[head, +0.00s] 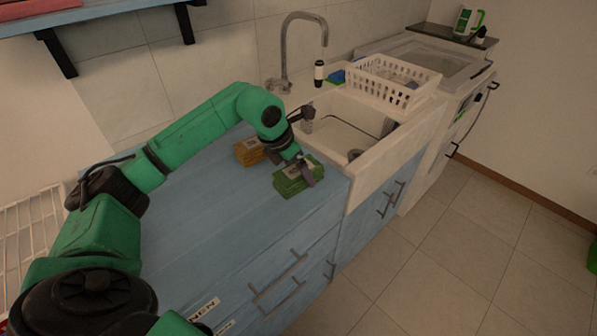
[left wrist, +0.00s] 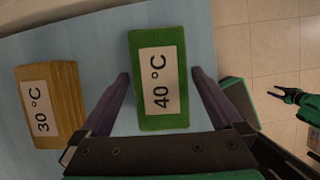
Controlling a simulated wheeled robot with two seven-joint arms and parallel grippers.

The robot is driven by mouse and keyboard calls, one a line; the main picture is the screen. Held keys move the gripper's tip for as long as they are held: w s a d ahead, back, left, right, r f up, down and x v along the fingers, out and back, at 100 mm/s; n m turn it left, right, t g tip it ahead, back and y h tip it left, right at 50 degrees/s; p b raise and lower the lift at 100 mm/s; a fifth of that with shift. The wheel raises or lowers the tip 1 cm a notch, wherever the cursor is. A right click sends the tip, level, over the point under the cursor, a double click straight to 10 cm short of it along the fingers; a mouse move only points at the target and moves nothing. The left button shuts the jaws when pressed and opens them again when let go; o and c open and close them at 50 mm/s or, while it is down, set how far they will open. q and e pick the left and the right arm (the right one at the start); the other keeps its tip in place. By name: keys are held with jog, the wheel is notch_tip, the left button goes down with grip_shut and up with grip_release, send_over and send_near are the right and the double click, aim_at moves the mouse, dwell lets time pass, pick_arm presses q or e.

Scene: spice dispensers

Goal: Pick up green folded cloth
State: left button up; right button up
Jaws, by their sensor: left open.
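The green folded cloth (head: 291,181) lies on the blue counter near its right end, beside the sink. In the left wrist view the green cloth (left wrist: 178,120) carries a white label reading 40 °C. My left gripper (head: 308,170) is open above the cloth. In the left wrist view its two purple fingers (left wrist: 158,80) stand apart, one on each side of the cloth's near part. I cannot tell whether they touch it. My right gripper (left wrist: 280,94) seems to show small at the right of the left wrist view; its jaws look apart. It is not in the head view.
An orange folded cloth (head: 248,152) labelled 30 °C lies to the left of the green one. The white sink (head: 340,130) with a tall tap (head: 286,50) is to the right, with a white basket (head: 385,80) behind. The counter's front left area (head: 215,225) is clear.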

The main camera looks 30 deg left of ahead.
pick_arm(q)
jog(key=shift+w+d+f, duration=0.1)
jog(key=shift+w+f, duration=0.05)
jog(key=shift+f, duration=0.25)
jog(key=c, duration=1.3)
